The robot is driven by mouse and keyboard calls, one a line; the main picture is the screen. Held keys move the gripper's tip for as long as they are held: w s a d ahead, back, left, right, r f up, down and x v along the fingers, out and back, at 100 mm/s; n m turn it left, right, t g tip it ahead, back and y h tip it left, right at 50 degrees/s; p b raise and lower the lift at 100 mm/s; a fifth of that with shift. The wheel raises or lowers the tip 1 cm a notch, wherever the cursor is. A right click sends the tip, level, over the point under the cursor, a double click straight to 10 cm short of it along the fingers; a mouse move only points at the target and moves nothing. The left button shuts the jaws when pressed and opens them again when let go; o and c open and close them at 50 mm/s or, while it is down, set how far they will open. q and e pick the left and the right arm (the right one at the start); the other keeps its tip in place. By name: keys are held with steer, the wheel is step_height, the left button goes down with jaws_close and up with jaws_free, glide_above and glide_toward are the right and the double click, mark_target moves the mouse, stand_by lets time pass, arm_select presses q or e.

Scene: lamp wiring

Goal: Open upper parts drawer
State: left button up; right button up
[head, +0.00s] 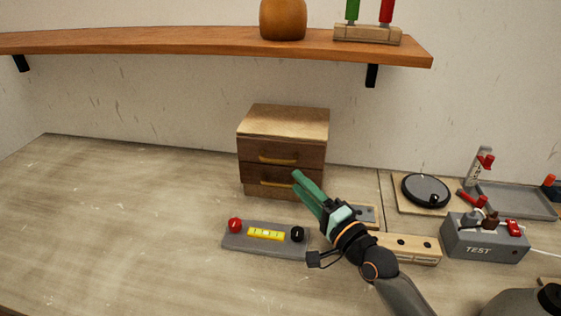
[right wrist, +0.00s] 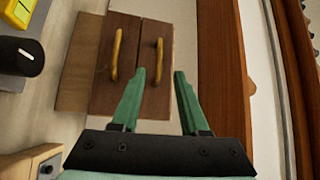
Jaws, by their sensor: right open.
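A small wooden two-drawer cabinet (head: 285,122) stands on the bench against the wall. Its upper drawer (head: 255,148) has a brass bar handle (head: 278,159) and looks closed; the lower drawer's handle (head: 268,183) is partly behind my gripper. My right gripper (head: 301,173), with green fingers, is open in front of the cabinet's right side. In the right wrist view the cabinet appears sideways, with the upper drawer's handle (right wrist: 158,62) lined up with the gap between the open fingertips (right wrist: 160,74). The fingers hold nothing. My left gripper is not in view.
A grey panel (head: 265,241) with red and black knobs lies in front of the cabinet. A wooden block (head: 415,245) and a grey TEST box (head: 484,240) are to the right. A wooden shelf (head: 200,41) hangs above. The bench's left side is clear.

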mark_target(279, 162)
steer(key=x, duration=0.8)
steer(key=shift+w+a, duration=0.1)
steer(key=shift+w, duration=0.05)
jaws_close()
stand_by(1.1)
